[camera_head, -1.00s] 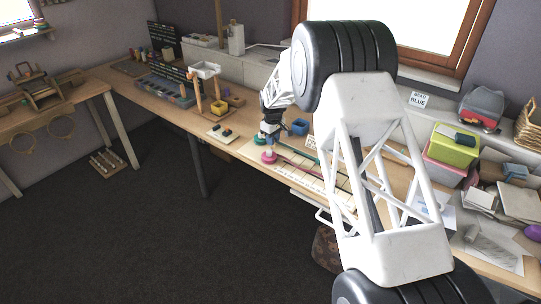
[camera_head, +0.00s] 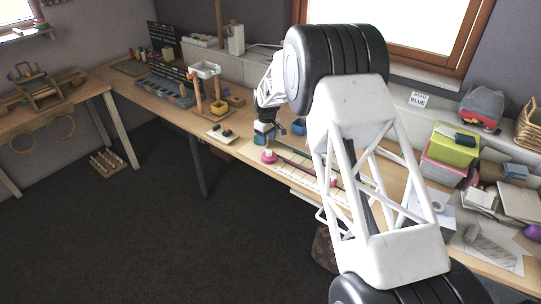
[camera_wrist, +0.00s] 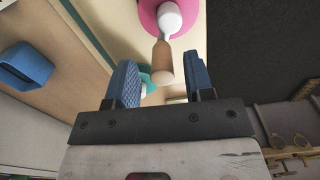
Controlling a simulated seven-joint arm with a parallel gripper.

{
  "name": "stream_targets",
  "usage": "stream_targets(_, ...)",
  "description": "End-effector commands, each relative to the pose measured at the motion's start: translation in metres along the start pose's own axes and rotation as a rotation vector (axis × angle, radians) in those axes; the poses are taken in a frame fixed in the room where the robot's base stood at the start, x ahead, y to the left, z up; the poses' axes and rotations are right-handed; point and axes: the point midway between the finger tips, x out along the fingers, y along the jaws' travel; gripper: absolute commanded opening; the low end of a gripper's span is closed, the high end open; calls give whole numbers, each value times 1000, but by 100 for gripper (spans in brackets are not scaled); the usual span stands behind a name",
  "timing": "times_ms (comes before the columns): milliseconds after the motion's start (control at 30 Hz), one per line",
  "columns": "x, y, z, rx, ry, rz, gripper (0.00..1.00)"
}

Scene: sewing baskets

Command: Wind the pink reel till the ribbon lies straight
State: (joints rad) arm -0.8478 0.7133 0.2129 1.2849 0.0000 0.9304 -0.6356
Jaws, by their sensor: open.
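The pink reel (camera_head: 268,157) lies flat on the long workbench. In the wrist view the pink reel (camera_wrist: 168,12) is at the top edge, partly cut off, with a white hub and a wooden crank handle (camera_wrist: 163,62). A ribbon (camera_head: 300,166) runs from the reel to the right along a pale board. My gripper (camera_wrist: 160,85) is open, its two blue fingers apart. The handle's end shows between and just beyond the fingertips; I cannot tell whether they touch it. A teal reel (camera_wrist: 148,79) shows partly behind the handle. In the head view my gripper (camera_head: 264,139) is just behind the pink reel.
A blue bin (camera_head: 299,126) stands behind the reels; it also shows in the wrist view (camera_wrist: 25,66). A small pale board with dark pieces (camera_head: 222,133) lies to the left. A wooden stand (camera_head: 217,92) is farther left.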

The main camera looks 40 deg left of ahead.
Motion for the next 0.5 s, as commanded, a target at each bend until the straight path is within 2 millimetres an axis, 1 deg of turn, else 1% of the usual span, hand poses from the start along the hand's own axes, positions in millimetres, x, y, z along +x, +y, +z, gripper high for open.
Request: stream_targets(500,-35,0,0,0,1,1,48)
